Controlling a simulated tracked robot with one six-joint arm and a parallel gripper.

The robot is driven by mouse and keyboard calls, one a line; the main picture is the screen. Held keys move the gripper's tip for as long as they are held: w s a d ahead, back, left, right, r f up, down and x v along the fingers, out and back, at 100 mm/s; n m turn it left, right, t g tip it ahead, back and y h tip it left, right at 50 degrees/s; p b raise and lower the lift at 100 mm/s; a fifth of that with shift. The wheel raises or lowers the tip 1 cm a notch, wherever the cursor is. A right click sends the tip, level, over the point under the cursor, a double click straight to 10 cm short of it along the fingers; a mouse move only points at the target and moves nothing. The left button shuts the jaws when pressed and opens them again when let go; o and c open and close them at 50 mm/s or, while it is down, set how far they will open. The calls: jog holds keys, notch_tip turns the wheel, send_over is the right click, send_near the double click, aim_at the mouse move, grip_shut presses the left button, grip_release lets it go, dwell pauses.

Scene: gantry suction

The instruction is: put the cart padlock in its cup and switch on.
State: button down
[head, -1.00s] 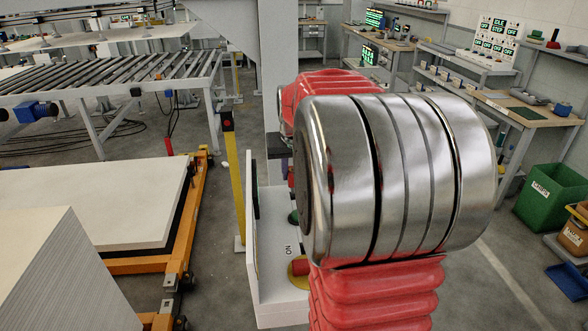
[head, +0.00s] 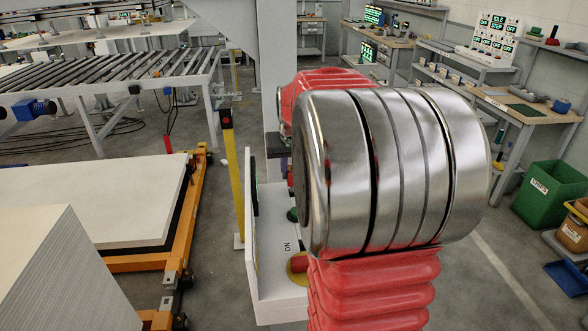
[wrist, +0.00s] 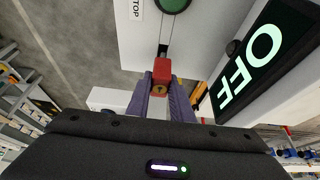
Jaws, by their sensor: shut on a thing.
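In the wrist view my gripper (wrist: 161,94) has its purple fingers shut on the red padlock (wrist: 162,69), whose grey shackle points up the picture. The padlock is in front of a white control box (wrist: 203,30); I cannot tell whether it touches it. The box has a green button (wrist: 174,4), a STOP label and a black display (wrist: 268,55) reading OFF. In the head view the white box (head: 280,305) shows low in the middle, with an ON label and a red knob (head: 299,264) on yellow. My arm hides much of it there. I cannot make out the cup.
A yellow post (head: 234,185) stands just left of the box. An orange cart (head: 190,225) with white boards (head: 90,205) is at left, before a roller conveyor (head: 90,80). Workbenches (head: 515,110) and a green bin (head: 545,195) are at right. Floor is clear between.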

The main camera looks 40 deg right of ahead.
jog(key=shift+f, duration=0.6)
jog(key=shift+f, duration=0.35)
jog(key=shift+f, duration=0.7)
jog(key=shift+f, duration=0.15)
jog(key=c, duration=1.5)
grip_release()
jog(key=shift+s, duration=0.1)
jog(key=v, duration=1.4)
jog(key=shift+c, duration=0.3)
